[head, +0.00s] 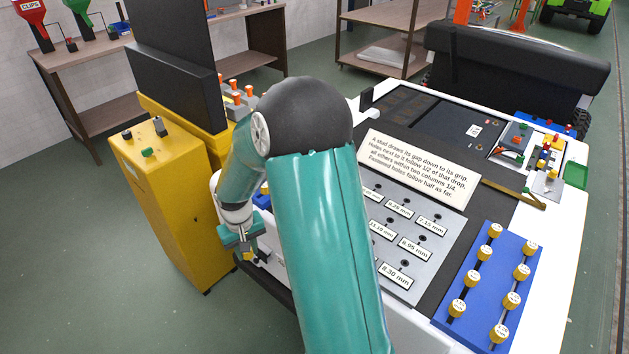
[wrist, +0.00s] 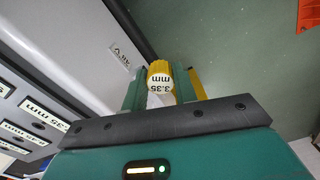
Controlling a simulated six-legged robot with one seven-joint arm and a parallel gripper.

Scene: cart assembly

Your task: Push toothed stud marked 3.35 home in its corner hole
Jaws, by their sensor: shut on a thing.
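The toothed stud marked 3.35 mm (wrist: 160,80) shows in the wrist view as a yellow cap with a white label. My gripper (wrist: 161,92) is shut on it, with one teal finger on each side. In the head view my gripper (head: 243,245) is low at the left edge of the cart, and my arm covers part of the plate. The grey plate (head: 447,213) has dark holes with white mm labels. The stud's lower end and its corner hole are hidden, so I cannot tell how deep the stud sits.
A blue rack (head: 509,261) of yellow-capped studs lies on the right of the cart. A sign (head: 418,167) stands behind the plate. A yellow cabinet (head: 165,190) with buttons stands close left of my gripper. Green floor is free in front of the cabinet.

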